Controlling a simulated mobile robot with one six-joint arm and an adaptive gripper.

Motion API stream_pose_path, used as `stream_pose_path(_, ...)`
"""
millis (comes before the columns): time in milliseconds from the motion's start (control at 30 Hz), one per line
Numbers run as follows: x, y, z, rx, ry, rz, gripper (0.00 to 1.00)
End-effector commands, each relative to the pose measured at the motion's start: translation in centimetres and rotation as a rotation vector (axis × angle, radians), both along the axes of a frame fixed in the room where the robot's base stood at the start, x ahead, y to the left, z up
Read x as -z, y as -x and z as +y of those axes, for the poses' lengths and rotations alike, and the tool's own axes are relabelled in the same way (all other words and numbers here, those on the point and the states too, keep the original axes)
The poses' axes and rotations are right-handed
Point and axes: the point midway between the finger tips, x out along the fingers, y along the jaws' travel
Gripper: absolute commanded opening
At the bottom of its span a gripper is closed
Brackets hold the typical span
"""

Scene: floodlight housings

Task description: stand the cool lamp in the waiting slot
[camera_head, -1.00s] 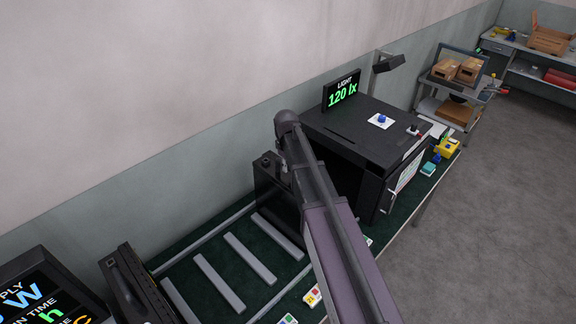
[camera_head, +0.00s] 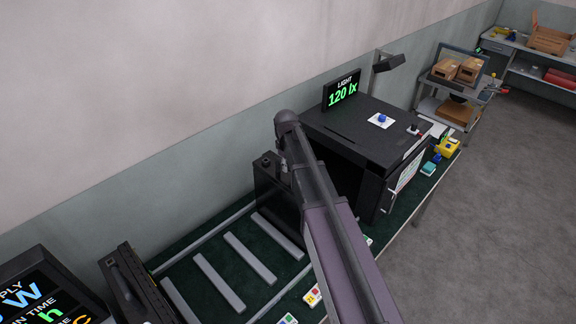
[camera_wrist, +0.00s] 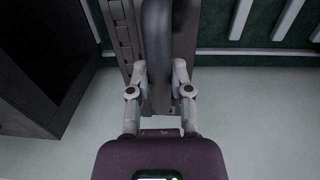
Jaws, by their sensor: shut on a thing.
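A black lamp housing (camera_head: 270,196) is upright at the right end of the row of grey slot rails (camera_head: 218,284), close to the black box. My gripper is shut on its dark handle; the wrist view shows both fingers (camera_wrist: 160,78) around the handle (camera_wrist: 157,45), with the ribbed housing (camera_wrist: 121,28) beside it. In the head view my arm hides the fingers and part of the housing. I cannot tell whether its base touches the green mat (camera_head: 205,245). A second black lamp (camera_head: 132,285) stands upright at the left end of the rails. No label shows which lamp is cool.
The large black box (camera_head: 372,128) with an open front and a "120 lx" display (camera_head: 342,91) stands right of the held lamp. A dark display panel (camera_head: 38,295) is at lower left. Small coloured blocks (camera_head: 313,295) lie along the front edge. The middle rails are empty.

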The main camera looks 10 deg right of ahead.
Motion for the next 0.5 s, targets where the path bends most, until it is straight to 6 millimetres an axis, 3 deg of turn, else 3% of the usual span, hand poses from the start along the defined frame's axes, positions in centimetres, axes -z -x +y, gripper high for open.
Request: stream_pose_path(500, 0.56, -0.05, -0.10, 0.000, 0.001, -0.001, 0.00)
